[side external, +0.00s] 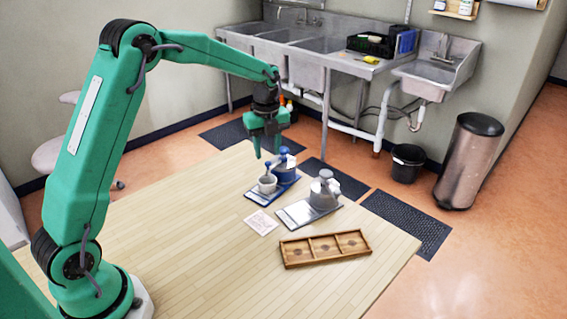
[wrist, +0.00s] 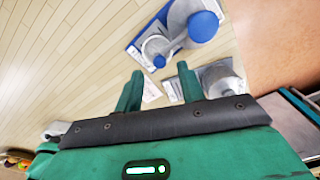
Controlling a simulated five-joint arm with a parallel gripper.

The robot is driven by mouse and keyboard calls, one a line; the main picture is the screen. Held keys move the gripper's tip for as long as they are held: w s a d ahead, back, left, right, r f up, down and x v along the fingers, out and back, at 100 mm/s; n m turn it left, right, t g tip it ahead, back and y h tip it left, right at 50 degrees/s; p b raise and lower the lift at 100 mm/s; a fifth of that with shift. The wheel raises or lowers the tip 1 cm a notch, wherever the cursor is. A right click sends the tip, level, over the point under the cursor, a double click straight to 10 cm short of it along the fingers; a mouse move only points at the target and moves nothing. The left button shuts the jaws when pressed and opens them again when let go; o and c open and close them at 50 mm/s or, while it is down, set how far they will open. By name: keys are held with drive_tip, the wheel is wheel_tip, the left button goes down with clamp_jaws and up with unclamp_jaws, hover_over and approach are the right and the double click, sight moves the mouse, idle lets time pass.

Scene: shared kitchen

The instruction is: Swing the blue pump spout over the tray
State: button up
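The blue pump (side external: 287,170) stands on a blue-edged base on the table; it also shows at the top of the wrist view (wrist: 203,26). Its spout (wrist: 178,43) points toward a small pale cup (side external: 267,185) on the same base. In the side view a blue tip shows above the cup. The wooden tray (side external: 283,254), with three compartments, lies nearer the table's front right. My gripper (side external: 267,153) hangs above and just behind the cup and spout, fingers down. In the wrist view its two fingers (wrist: 158,76) are apart with nothing between them.
A grey pump (side external: 323,194) on a grey base stands between the blue pump and the tray. A pinkish card (side external: 261,222) lies flat left of it. The table's left and front areas are bare. Sinks (side external: 322,45) and a bin (side external: 470,160) stand beyond the table.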

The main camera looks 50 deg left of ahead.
sight(267, 163)
wheel_tip(267, 163, up, 5)
drive_tip(key=shift+f, duration=0.1)
idle(0.5)
drive_tip(key=s+d+r+n+t, duration=0.2)
drive_tip(key=s+d+r+n, duration=0.1)
drive_tip(key=s+r+n, duration=0.3)
drive_tip(key=s+d+r+n+t, duration=0.1)
drive_tip(key=s+d+r+n, duration=0.25)
drive_tip(key=s+n, duration=0.4)
drive_tip(key=s+d+f+n+t, duration=0.1)
drive_tip(key=s+n, duration=0.3)
drive_tip(key=s, duration=0.3)
drive_tip(key=s+n+t, duration=0.1)
drive_tip(key=s+n, duration=0.4)
drive_tip(key=s, duration=0.3)
drive_tip(key=shift+d+f+t, duration=0.3)
drive_tip(key=shift+d+f, duration=0.05)
idle(0.5)
